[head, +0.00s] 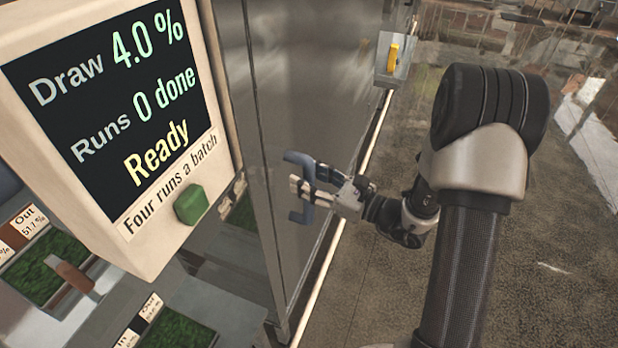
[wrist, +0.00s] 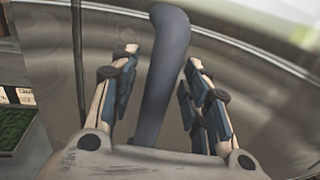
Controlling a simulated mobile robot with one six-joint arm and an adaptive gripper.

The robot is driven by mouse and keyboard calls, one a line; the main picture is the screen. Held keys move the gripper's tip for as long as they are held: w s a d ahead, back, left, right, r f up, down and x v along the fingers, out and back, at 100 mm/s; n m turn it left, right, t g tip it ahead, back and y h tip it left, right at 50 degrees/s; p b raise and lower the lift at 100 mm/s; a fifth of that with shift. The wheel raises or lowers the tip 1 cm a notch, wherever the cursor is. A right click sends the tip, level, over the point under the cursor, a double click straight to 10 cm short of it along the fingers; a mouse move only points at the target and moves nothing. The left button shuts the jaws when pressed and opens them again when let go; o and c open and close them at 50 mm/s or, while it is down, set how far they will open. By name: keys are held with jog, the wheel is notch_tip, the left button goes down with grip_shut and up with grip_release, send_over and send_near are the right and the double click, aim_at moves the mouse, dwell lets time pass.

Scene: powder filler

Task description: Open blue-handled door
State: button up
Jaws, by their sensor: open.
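The blue handle (head: 300,187) is a bracket-shaped bar on a grey metal door (head: 315,90), in the middle of the head view. The door looks closed. My gripper (head: 308,190) reaches the handle from the right. In the wrist view the handle (wrist: 165,65) runs lengthwise between the two fingers of my gripper (wrist: 162,85), with a gap on each side. The fingers are open and do not appear to touch it. In the head view the fingers partly cover the middle of the handle.
A display panel (head: 110,100) reading "Ready" with a green button (head: 191,205) stands at the left. A grey box with a yellow switch (head: 393,55) is at the upper right of the door. Trays with green contents (head: 180,330) lie lower left. Open floor (head: 570,240) is at right.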

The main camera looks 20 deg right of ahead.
jog(key=shift+c, duration=0.2)
grip_shut()
dwell(0.5)
